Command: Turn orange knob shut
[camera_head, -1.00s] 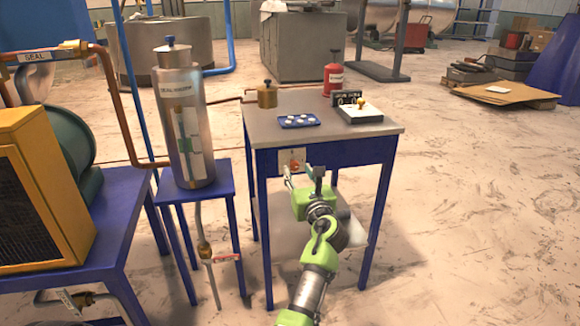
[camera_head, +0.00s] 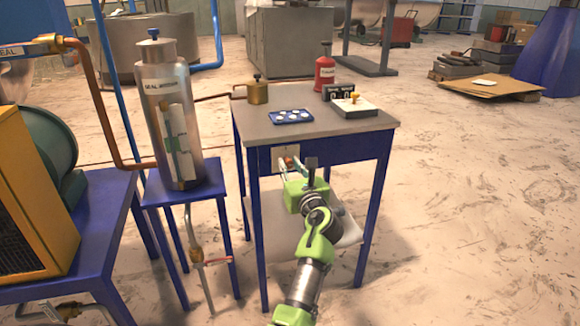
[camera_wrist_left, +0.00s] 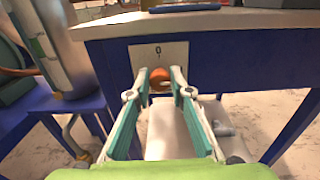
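The orange knob (camera_wrist_left: 159,77) sits on a pale plate (camera_wrist_left: 158,60) marked "0" on the front of the blue table. In the head view the knob (camera_head: 289,161) is small and partly hidden by my gripper. My left gripper (camera_head: 293,168) is in front of the plate, pointing at it. In the left wrist view its two fingertips (camera_wrist_left: 159,84) are spread, one at each side of the knob, with slight gaps visible. I cannot tell how deep the fingertips reach along the knob. My right gripper is in neither view.
The grey tabletop (camera_head: 300,132) above holds a blue tray (camera_head: 291,117), a brass pot (camera_head: 257,92), a red bottle (camera_head: 325,70) and a small box with a yellow knob (camera_head: 354,106). A steel canister (camera_head: 169,112) stands on a side stand at left.

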